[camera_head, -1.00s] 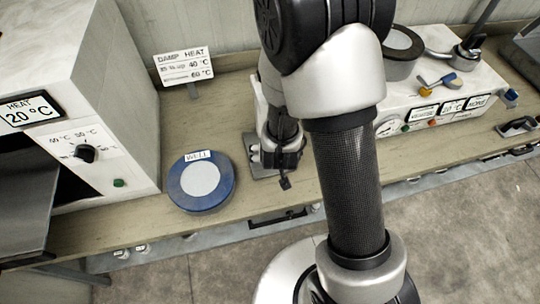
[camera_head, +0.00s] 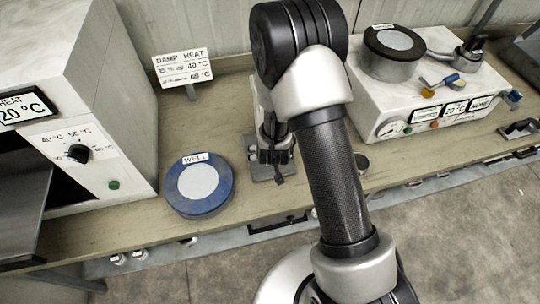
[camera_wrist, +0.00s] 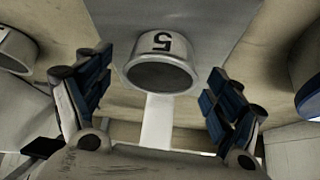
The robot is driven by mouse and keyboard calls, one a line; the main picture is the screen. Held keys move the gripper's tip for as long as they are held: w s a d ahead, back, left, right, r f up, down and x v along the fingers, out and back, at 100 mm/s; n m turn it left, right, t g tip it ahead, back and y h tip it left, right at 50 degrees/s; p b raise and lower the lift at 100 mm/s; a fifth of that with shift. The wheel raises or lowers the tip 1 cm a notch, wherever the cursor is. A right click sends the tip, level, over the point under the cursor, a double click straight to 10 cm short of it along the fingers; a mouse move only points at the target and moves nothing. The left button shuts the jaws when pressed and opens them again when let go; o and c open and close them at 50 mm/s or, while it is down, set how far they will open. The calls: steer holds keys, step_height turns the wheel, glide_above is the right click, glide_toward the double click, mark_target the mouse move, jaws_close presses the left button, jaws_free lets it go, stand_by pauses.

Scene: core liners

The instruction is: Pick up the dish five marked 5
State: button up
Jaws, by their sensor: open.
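The dish marked 5 (camera_wrist: 160,72) is a small pale round cup with a dark hollow and a black 5 that reads upside down in the wrist view. It sits at the edge of a grey plate, which also shows in the head view (camera_head: 268,174). My gripper (camera_wrist: 155,92) is open, with a blue-padded finger to each side of the dish in the picture and a gap on both sides. In the head view my gripper (camera_head: 271,152) is low over the plate, and I cannot make out the dish there.
A blue-rimmed round pot marked WELL (camera_head: 199,185) stands left of my gripper. A white heater box (camera_head: 85,110) is at the far left. A white bench unit (camera_head: 430,105) carries a dark-topped pot (camera_head: 392,52). A small round metal item (camera_head: 361,162) lies right of my arm.

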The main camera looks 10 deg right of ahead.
steer(key=c, duration=1.3)
steer(key=shift+c, duration=0.2)
steer(key=shift+r, duration=0.2)
